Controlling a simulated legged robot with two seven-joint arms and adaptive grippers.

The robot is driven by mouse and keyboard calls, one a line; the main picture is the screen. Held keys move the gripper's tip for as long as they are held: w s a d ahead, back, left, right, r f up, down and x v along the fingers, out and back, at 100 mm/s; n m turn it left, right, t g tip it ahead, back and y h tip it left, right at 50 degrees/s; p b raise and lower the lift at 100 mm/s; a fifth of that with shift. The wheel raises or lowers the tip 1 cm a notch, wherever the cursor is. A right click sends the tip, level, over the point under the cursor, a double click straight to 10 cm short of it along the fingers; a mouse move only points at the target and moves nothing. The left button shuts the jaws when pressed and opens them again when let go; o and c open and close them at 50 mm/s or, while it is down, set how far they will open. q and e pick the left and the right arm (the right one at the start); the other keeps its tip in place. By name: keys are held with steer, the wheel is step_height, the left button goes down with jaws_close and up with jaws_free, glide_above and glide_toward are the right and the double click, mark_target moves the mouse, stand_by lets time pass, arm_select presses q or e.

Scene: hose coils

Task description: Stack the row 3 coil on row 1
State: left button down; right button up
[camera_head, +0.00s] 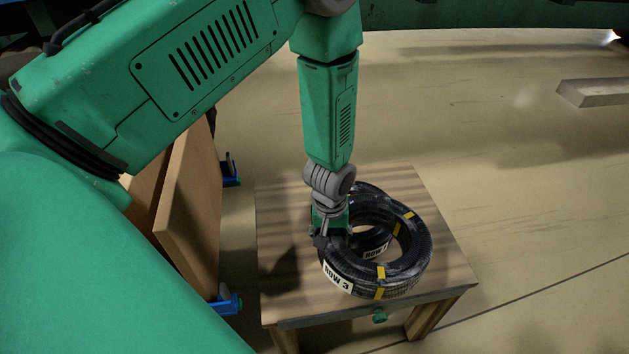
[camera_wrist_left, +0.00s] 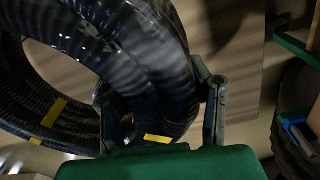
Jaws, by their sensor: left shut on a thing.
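The row 3 coil (camera_head: 412,262) is a black ribbed hose ring with yellow bands and a white "ROW 3" label, over a small wooden table in the head view. A second dark coil lies under it, largely hidden; a white label (camera_head: 376,251) starting "ROW" shows through the ring's opening, its number unclear. I cannot tell whether the upper coil rests on the lower. My left gripper (camera_head: 333,240) points down and is shut on the row 3 coil's left side. In the left wrist view its fingers straddle the black hose (camera_wrist_left: 160,85). My right gripper is not in view.
The wooden table (camera_head: 285,215) has bare room at its left and back right. Wooden boards (camera_head: 190,215) with blue brackets (camera_head: 228,303) stand left of it. A pale beam (camera_head: 595,92) lies on the floor at far right. The floor right of the table is clear.

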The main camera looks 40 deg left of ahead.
arm_select(q)
steer(key=w+a+n+y+b, duration=0.1)
steer(key=w+a+n, duration=0.4)
steer(key=w+n, duration=0.3)
steer(key=shift+w+a+f+n+t, duration=0.2)
steer(key=shift+w+a+n+t, duration=0.1)
steer(key=shift+n, duration=0.2)
steer(key=shift+a+f+n, duration=0.1)
steer(key=shift+a+n, duration=0.1)
steer(key=shift+n, duration=0.1)
steer(key=shift+d+f+b, duration=0.15)
steer(key=shift+f+b, duration=0.9)
steer(key=shift+f, duration=0.5)
steer(key=shift+f+b, duration=0.45)
steer(key=shift+f, duration=0.35)
steer(key=shift+s+r, duration=0.1)
steer(key=shift+r, duration=0.05)
